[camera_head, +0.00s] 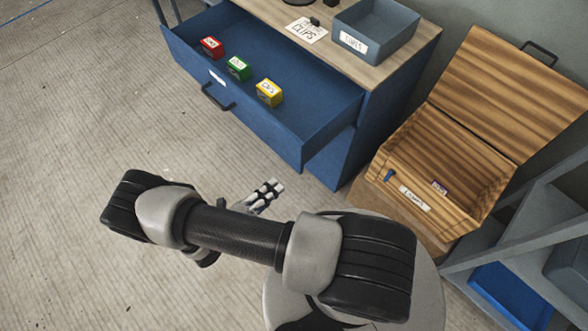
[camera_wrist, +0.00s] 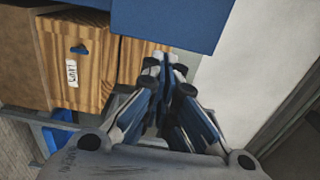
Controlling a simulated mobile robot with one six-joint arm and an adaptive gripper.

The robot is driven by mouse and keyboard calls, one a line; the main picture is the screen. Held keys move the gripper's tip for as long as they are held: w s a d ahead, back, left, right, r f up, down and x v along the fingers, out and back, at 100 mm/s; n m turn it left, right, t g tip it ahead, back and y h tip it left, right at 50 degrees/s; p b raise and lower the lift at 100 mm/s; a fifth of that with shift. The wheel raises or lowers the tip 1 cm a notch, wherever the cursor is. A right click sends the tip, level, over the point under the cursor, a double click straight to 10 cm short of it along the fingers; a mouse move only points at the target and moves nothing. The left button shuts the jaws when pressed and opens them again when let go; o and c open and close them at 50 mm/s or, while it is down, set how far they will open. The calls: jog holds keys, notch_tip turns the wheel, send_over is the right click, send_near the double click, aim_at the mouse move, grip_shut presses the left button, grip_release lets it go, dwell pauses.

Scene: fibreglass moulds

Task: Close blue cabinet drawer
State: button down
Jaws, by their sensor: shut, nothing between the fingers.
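The blue cabinet (camera_head: 350,150) has a wooden top, and its drawer (camera_head: 295,140) is pulled well out. The drawer's front faces the lower left and carries a dark handle (camera_head: 218,97) and a white label. Inside lie a red box (camera_head: 211,47), a green box (camera_head: 238,68) and a yellow box (camera_head: 269,92). My gripper (camera_head: 268,190) is shut and empty, in front of the drawer near its right end and apart from it in the head view. In the wrist view, the fingers (camera_wrist: 167,65) point up toward a blue panel at the top edge.
A grey-blue bin (camera_head: 375,35) and a paper sign (camera_head: 307,30) rest on the cabinet top. An open wooden chest (camera_head: 430,180) stands to the right, also in the wrist view (camera_wrist: 85,75). A grey shelf with a blue tray (camera_head: 512,295) is at lower right. The floor at left is clear.

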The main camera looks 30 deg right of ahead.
jog(key=b+x, duration=0.1)
jog(key=x, duration=0.7)
jog(key=shift+d, duration=0.4)
jog(key=shift+w+d, duration=0.1)
jog(key=shift+w, duration=0.05)
